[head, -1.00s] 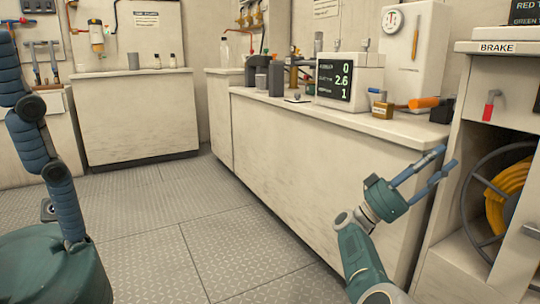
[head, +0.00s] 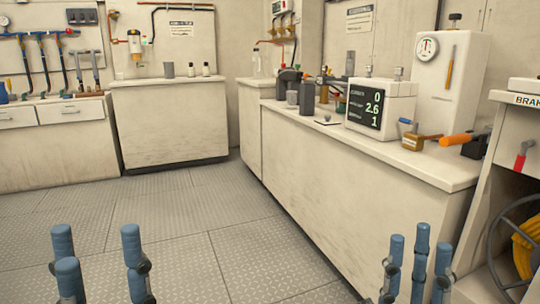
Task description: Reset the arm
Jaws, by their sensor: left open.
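My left gripper (head: 98,255) shows at the bottom left of the head view. Its blue fingers point up and stand apart, with bare floor between them, so it is open and empty. My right gripper (head: 418,265) shows at the bottom right, in front of the long counter. Its blue fingers are straight and point up with gaps between them. It looks open, and nothing shows in it. The palms and most of both arms are below the picture edge.
The long counter (head: 325,190) runs along the right and bears a display box (head: 380,106), a padlock (head: 412,143) and an orange-handled tool (head: 457,140). The plated floor (head: 160,215) is clear.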

